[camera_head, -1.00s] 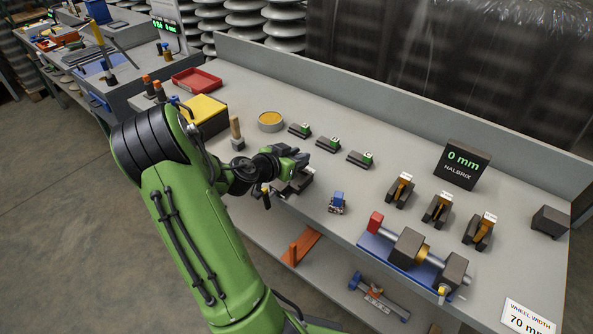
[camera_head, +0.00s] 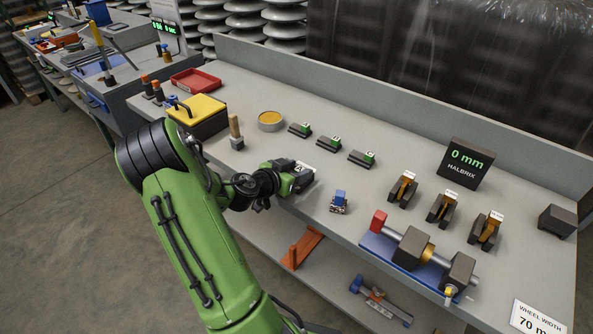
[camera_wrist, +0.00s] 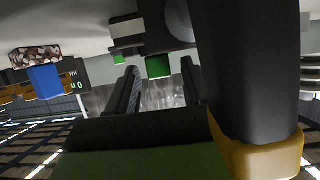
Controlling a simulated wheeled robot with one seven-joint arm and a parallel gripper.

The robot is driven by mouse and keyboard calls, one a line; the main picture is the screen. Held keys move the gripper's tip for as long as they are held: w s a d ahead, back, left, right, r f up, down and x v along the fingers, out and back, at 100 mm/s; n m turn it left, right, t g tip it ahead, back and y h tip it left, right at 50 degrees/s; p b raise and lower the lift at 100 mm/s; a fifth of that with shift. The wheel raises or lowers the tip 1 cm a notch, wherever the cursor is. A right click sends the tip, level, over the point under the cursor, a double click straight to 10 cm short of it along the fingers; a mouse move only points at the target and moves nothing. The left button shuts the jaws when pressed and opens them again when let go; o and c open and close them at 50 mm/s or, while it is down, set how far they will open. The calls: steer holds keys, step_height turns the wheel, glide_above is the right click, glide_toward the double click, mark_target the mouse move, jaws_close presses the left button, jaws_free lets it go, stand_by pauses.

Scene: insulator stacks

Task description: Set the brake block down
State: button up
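My gripper (camera_head: 297,181) is low over the front edge of the bench, left of the small blue fixture (camera_head: 340,200). In the wrist view its two dark fingers (camera_wrist: 158,78) stand apart, with background showing between them. A pale-faced piece with a dark mark (camera_head: 303,169) sits right at the fingers in the head view. I cannot tell whether it is the brake block or whether it touches the bench.
A round tin (camera_head: 270,121) and a wooden-handled block (camera_head: 236,134) stand to the left. Three dark stands with orange pieces, one here (camera_head: 402,189), and a blue-based shaft fixture (camera_head: 410,262) stand to the right. The black display (camera_head: 464,163) reads 0 mm.

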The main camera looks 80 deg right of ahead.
steer(key=shift+r+p, duration=0.15)
steer(key=shift+p, duration=0.65)
steer(key=p+v, duration=0.1)
steer(key=v, duration=1.4)
steer(key=shift+a, duration=0.3)
steer(key=shift+w+r, duration=0.15)
steer(key=w+a+r+n+t+y, duration=0.1)
steer(key=w+a+n+t+y, duration=0.3)
steer(key=a, duration=0.5)
steer(key=w+a+r+n+t+y, duration=0.1)
steer(key=w+a+n+t+y, duration=0.3)
steer(key=a, duration=0.4)
steer(key=s+a+r+n+t+y, duration=0.1)
steer(key=s+a+r+n+y, duration=0.1)
steer(key=a+n, duration=0.5)
steer(key=s+a+r+n+t+y, duration=0.2)
steer(key=s+a+r+n, duration=0.1)
steer(key=a+r+n, duration=0.3)
steer(key=shift+s+a+n, duration=0.4)
steer(key=shift+a+n, duration=0.5)
steer(key=shift+a, duration=0.3)
